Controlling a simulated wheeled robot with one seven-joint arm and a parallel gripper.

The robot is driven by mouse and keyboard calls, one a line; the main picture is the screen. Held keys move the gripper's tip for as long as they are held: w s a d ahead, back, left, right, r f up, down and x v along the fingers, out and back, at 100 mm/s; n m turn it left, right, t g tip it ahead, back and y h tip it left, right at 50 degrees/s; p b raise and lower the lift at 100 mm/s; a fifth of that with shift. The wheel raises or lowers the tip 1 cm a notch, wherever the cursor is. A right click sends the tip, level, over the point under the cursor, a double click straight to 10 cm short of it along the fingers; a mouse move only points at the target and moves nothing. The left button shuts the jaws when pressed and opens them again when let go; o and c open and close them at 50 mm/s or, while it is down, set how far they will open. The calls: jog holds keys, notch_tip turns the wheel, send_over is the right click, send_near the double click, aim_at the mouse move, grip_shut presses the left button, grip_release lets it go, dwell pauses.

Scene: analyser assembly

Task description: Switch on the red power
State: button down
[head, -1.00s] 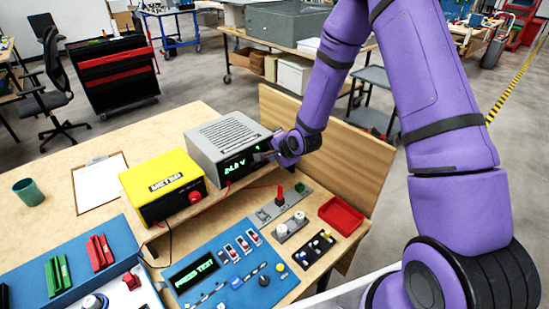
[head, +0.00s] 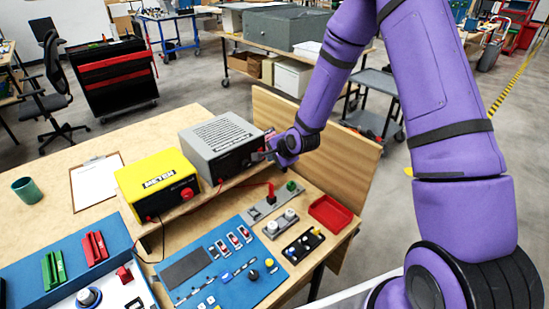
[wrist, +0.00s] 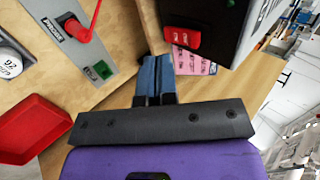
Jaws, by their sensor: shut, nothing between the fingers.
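The power supply (head: 222,138) is a grey box with a dark front, standing on a shelf at the back of the bench. Its display is dark. In the wrist view its black front carries a red rocker switch (wrist: 183,37). In the head view my gripper and wrist hide this switch. My gripper (head: 259,156) is at the right end of the supply's front. In the wrist view its blue fingers (wrist: 155,62) are together and empty, just left of and below the red switch. I cannot tell whether they touch the box.
A yellow meter (head: 158,185) stands left of the supply. In front are a blue panel (head: 222,262) with a dark screen, a grey plate with a red lever (head: 271,191) and green button (head: 292,186), and a red tray (head: 330,213). A wooden board (head: 335,145) stands behind.

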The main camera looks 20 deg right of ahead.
jog(key=v, duration=1)
jog(key=shift+w+r, duration=0.2)
jog(key=shift+r, duration=0.1)
jog(key=shift+f, duration=0.15)
